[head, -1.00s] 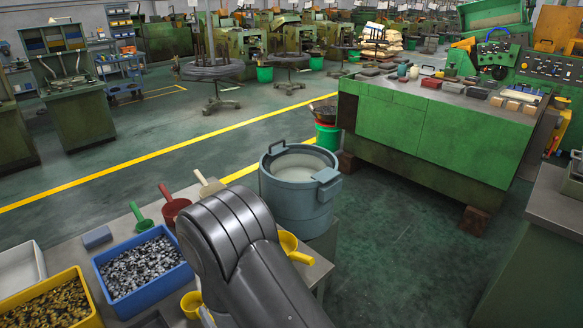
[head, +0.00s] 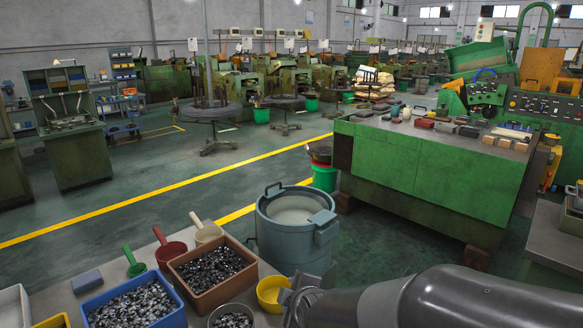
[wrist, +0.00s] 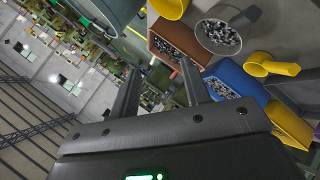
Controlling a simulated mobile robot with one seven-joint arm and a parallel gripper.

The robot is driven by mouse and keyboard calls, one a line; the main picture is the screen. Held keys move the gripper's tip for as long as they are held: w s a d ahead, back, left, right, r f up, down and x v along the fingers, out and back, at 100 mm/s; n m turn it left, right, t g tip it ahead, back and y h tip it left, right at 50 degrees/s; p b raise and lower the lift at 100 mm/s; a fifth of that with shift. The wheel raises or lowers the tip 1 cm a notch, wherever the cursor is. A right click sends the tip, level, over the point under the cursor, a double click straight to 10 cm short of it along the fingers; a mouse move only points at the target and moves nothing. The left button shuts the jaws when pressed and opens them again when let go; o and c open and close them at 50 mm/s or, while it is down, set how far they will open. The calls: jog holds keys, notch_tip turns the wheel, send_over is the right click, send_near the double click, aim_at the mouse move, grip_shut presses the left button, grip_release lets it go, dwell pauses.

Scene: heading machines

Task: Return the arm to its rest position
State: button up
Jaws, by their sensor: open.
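My arm crosses the lower right of the head view. My gripper (wrist: 159,78) shows in the wrist view with its two fingers spread wide apart and nothing between them. Beyond the fingers, the wrist view shows a brown bin (wrist: 167,31), a bowl of metal pieces (wrist: 218,38) and a blue bin (wrist: 238,82), all apart from the fingers. In the head view, a grey part at the arm's left end is beside the yellow scoop, and the fingers cannot be made out there.
The bench holds the brown bin (head: 184,268), the blue bin (head: 171,318), the metal bowl (head: 214,311), a yellow scoop (head: 271,288) and several other scoops. A blue-grey tub (head: 290,241) stands beside it. A green machine table (head: 428,163) is at right.

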jog(key=s+d+r+m+g+h, duration=0.1)
jog(key=s+d+r+m+g, duration=0.1)
jog(key=s+d+r+m, duration=0.2)
jog(key=s+d+r+m+g+h, duration=0.2)
jog(key=s+d+r+m, duration=0.3)
jog(key=s+d+m, duration=0.6)
jog(key=s+m, duration=0.1)
jog(key=s, duration=0.2)
jog(key=shift+s, duration=0.4)
